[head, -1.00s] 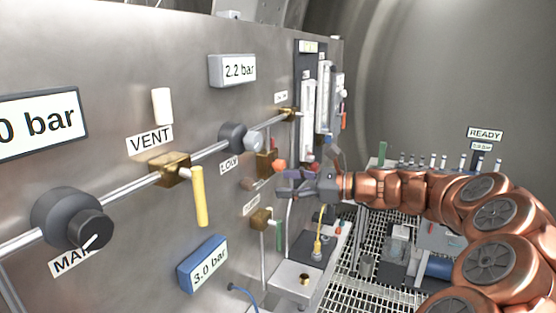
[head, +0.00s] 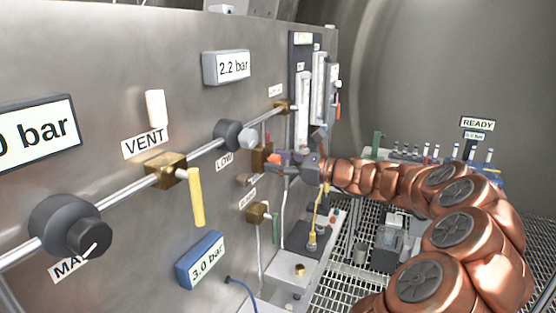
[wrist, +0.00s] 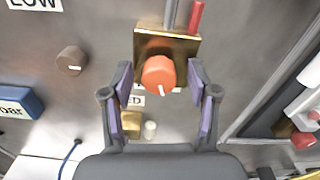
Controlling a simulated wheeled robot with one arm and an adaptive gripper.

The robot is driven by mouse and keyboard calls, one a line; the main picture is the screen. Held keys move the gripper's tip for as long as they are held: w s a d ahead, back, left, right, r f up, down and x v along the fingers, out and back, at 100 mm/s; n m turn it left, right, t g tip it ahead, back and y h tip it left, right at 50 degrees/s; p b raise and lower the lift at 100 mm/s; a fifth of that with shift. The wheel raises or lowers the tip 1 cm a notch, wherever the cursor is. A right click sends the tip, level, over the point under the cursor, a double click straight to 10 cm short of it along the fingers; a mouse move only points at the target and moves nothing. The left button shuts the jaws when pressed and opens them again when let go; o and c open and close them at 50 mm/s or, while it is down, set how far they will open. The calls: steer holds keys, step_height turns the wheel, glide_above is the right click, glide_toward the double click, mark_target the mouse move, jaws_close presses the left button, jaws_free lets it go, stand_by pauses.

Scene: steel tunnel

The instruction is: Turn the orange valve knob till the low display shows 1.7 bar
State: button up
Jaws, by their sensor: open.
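The orange valve knob (wrist: 158,73) sits on a brass block (wrist: 180,47) on the steel panel, its white mark pointing down and slightly right in the wrist view. My gripper (wrist: 160,88) is open, one finger on each side of the knob; I cannot tell whether either touches it. In the head view my gripper (head: 288,169) is at the panel by the brass block (head: 261,157) and mostly hides the knob. A grey display (head: 226,67) above the LOW label (head: 224,161) reads 2.2 bar.
A blue display (head: 202,260) reads 3.0 bar. A yellow vent handle (head: 196,197) and black MAIN knob (head: 89,238) are at the left. A brown knob (wrist: 72,61) is left of my fingers. White fittings (wrist: 310,105) stand out at the right.

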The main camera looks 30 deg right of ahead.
steer(key=shift+c, duration=0.3)
jaws_close()
steer(key=shift+f+n+b, duration=0.1)
steer(key=shift+n+b, duration=0.3)
steer(key=shift+b, duration=0.2)
steer(key=shift+a+f+n+b, duration=0.1)
steer(key=shift+f+n+b, duration=0.05)
steer(key=shift+n+b, duration=0.55)
steer(key=n+b, duration=0.2)
steer(key=b, duration=0.1)
steer(key=n+b, duration=0.4)
steer(key=shift+n+b, duration=0.75)
steer(key=shift+n, duration=0.05)
steer(key=shift+r, duration=0.2)
